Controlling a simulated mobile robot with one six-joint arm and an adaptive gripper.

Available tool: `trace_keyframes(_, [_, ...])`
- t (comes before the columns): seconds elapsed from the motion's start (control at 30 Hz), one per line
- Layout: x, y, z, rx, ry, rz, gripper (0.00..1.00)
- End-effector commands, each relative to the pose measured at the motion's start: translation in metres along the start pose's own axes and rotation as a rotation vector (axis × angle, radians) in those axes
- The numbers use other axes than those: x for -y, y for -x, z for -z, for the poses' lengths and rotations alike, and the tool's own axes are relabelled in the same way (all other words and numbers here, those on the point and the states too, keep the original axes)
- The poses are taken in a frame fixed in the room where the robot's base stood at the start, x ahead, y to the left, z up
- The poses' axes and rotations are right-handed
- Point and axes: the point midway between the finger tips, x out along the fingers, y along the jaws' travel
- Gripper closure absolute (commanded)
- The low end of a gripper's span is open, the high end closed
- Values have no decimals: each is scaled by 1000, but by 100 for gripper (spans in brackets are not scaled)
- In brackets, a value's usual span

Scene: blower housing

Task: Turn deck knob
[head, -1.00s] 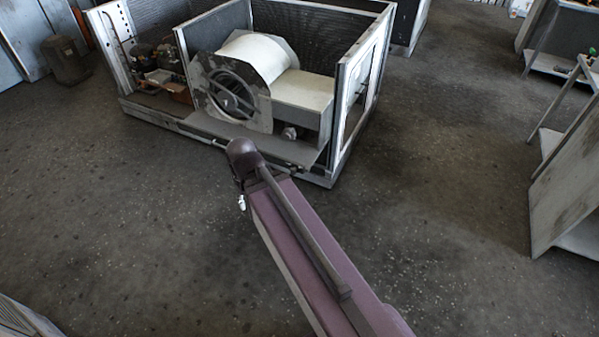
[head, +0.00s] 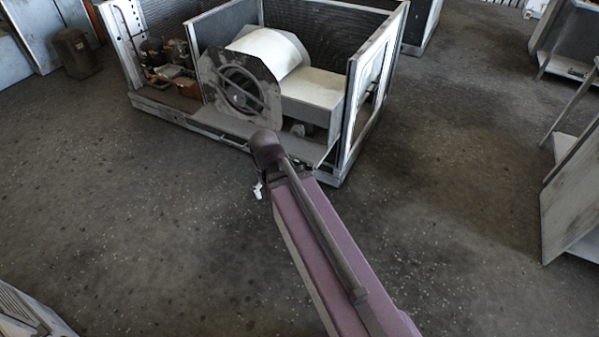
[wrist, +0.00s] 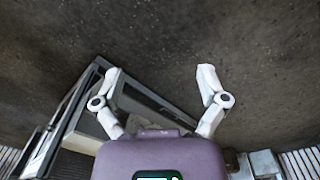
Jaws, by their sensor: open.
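The blower housing (head: 268,50) stands on the deck of a large open metal cabinet, with its round dark opening facing front. A small roundish thing (head: 297,129) sits on the deck at the housing's foot; it is too small to tell whether it is the deck knob. In the wrist view my gripper (wrist: 158,72) is open and empty, its two white fingers spread wide above the floor. In the head view my arm reaches toward the cabinet's front edge, and only a white bit of the gripper shows past it.
The cabinet's front deck edge (head: 190,122) and right frame panel (head: 365,90) lie just beyond my arm. Pipes and machinery (head: 170,65) fill its left bay. Grey panels (head: 573,195) stand at the right.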

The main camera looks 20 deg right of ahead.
Motion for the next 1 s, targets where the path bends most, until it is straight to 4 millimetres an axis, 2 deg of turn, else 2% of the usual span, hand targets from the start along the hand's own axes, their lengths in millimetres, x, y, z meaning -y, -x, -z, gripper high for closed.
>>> trace_keyframes(0.03, [-5,-15,10,-7,-17,-11,8])
trace_keyframes(0.3, [-29,-67,59,-65,-137,-94,8])
trace_keyframes(1.0, [-86,-195,194,-280,-447,-300,8])
